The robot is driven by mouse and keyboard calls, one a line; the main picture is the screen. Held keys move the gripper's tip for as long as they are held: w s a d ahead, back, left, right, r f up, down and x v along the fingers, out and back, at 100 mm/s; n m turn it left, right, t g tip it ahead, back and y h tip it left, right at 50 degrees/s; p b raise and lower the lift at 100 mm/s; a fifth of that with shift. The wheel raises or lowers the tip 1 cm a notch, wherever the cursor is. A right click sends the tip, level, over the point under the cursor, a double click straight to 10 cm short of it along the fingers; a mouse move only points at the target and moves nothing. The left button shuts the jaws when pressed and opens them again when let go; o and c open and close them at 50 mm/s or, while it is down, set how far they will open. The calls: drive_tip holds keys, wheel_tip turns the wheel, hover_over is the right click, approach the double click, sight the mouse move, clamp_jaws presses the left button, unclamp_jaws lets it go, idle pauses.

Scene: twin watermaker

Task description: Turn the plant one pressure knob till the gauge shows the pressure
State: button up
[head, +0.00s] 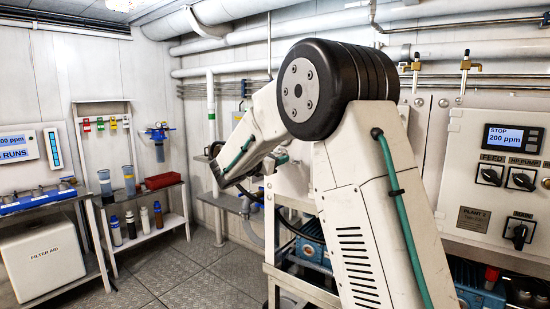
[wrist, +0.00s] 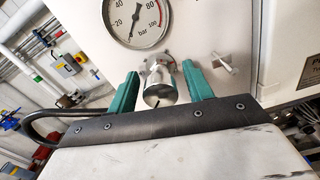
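A silver pressure knob (wrist: 160,88) sticks out of a pale panel below a round white gauge (wrist: 137,14) in the wrist view. The gauge's top is cut off; its scale is in bar up to 100, with a red band at the high end. Its dark needle seems to point down and slightly left, near the low end. My gripper (wrist: 159,72) is open, with one green finger on each side of the knob and visible gaps between. In the head view my arm hides the knob and gauge.
A small silver valve handle (wrist: 224,63) sits right of the knob. In the head view, a Plant 2 control panel (head: 485,215) with a display reading STOP stands at right. The middle floor (head: 190,270) is clear.

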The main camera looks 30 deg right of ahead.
drive_tip(key=c, duration=0.8)
